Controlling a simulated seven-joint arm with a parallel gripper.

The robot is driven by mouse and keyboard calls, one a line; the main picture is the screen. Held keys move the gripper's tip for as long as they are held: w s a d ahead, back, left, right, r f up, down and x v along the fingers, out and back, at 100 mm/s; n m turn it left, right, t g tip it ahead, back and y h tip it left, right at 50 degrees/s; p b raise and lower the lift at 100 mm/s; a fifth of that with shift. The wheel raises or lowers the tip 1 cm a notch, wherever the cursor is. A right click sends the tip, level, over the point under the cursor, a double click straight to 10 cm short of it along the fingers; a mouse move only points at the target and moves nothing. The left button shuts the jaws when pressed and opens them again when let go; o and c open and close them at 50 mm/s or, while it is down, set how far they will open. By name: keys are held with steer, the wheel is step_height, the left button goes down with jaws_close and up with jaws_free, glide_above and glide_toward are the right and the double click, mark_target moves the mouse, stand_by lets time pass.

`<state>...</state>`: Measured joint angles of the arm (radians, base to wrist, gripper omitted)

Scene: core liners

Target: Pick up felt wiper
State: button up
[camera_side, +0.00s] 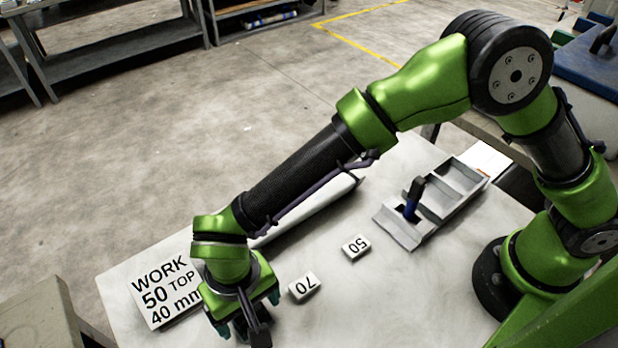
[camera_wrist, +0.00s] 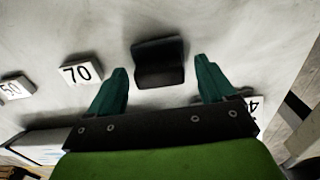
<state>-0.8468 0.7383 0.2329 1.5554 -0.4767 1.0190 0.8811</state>
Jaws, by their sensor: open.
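A dark block, which looks like the felt wiper (camera_wrist: 158,62), lies on the pale table top in the wrist view. It is between and slightly beyond the two teal fingertips of my gripper (camera_wrist: 160,75), with a gap on each side. My gripper is open and points down at the front left of the table in the side view (camera_side: 248,314). There the gripper mostly hides the block, and I cannot clearly separate it from the dark finger parts. Whether the fingertips are down at the block's height is hard to tell.
A white block marked 70 (camera_side: 304,287) lies just right of my gripper, and one marked 50 (camera_side: 356,247) lies farther right. A work card (camera_side: 160,291) lies left. A grey compartment tray (camera_side: 400,233) with an upright blue-black tool (camera_side: 413,199) stands back right.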

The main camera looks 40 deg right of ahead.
steer(key=shift+c, duration=0.5)
steer(key=c, duration=1)
steer(key=shift+o, duration=0.2)
steer(key=shift+r, duration=0.1)
steer(key=shift+r, duration=0.4)
steer(key=r, duration=0.3)
steer(key=shift+s+d, duration=0.2)
steer(key=shift+d, duration=0.15)
steer(key=s+d, duration=0.2)
steer(key=d, duration=0.2)
steer(key=s+d, duration=0.3)
steer(key=d, duration=0.1)
steer(key=s+d+r, duration=0.1)
steer(key=s+d, duration=0.2)
steer(key=d, duration=0.1)
steer(key=shift+d, duration=0.4)
